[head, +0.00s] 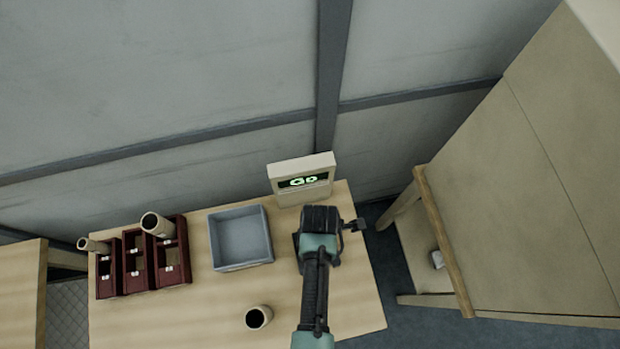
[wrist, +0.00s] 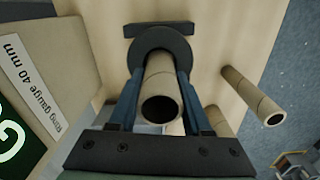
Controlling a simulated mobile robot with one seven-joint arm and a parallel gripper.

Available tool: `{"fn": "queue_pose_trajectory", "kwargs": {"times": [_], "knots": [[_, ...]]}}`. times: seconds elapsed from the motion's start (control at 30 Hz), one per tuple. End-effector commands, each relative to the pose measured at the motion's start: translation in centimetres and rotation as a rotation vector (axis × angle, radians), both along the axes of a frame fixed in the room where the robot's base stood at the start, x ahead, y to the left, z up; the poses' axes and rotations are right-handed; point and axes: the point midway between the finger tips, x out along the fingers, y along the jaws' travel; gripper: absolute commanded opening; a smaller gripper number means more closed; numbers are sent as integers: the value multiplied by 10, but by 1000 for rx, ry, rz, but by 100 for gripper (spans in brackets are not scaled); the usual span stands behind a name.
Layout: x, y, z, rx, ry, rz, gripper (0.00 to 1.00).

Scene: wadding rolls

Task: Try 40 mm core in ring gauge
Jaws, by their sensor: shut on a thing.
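My gripper (wrist: 160,82) is shut on a tan cardboard core (wrist: 160,76), its open end toward the wrist camera. The black ring gauge (wrist: 179,43) lies at the core's far end, and the core overlaps its opening. I cannot tell how deep the core sits in the ring. A box labelled "Ring gauge 40 mm" (wrist: 30,85) stands beside it; in the head view this cream box (head: 303,197) shows a green "Go". In the head view my gripper (head: 320,222) is in front of the box, and hides the held core and most of the gauge.
Another core (head: 259,317) stands on the table near its front, also in the wrist view (wrist: 248,92). A grey-blue bin (head: 243,266) is left of my gripper. A dark red divided rack (head: 172,286) at left holds cores. Bare wood lies between.

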Motion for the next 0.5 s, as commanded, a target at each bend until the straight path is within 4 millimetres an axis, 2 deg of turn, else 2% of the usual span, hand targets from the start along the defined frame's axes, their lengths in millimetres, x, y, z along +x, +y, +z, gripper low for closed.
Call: {"fn": "queue_pose_trajectory", "kwargs": {"times": [0.27,0.3,0.47,0.5], "knots": [[0,0,0,0,0,0,0],[0,0,0,0,0,0,52],[0,0,0,0,0,0,81],[0,0,0,0,0,0,84]]}}
